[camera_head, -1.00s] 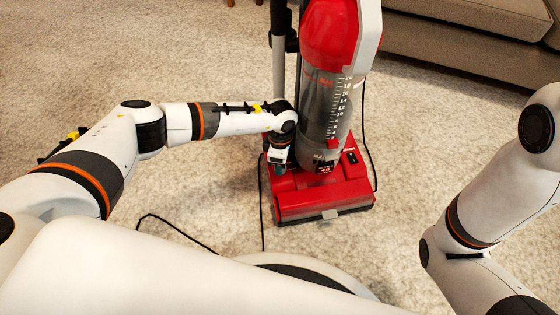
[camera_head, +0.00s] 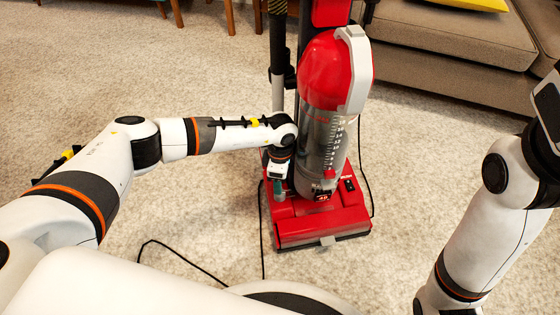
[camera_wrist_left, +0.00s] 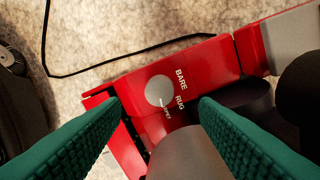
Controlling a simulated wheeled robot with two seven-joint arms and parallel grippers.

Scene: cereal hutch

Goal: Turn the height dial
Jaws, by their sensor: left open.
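A red upright vacuum cleaner (camera_head: 322,220) stands on the carpet in the head view. In the left wrist view its round grey height dial (camera_wrist_left: 158,90) sits on the red base, beside the labels BARE, RUG and a third, partly hidden one. The dial's white line points toward that third label. My left gripper (camera_wrist_left: 160,104) is open, with its green ribbed fingers on either side of the dial; I cannot tell if they touch it. In the head view my left wrist (camera_head: 280,160) reaches down at the vacuum's left side, hiding the dial. My right gripper's fingers are not seen.
A black cord (camera_head: 185,258) lies on the carpet (camera_head: 190,215) to the left and front of the vacuum. A sofa (camera_head: 450,55) stands behind to the right, and wooden furniture legs (camera_head: 230,16) show at the back.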

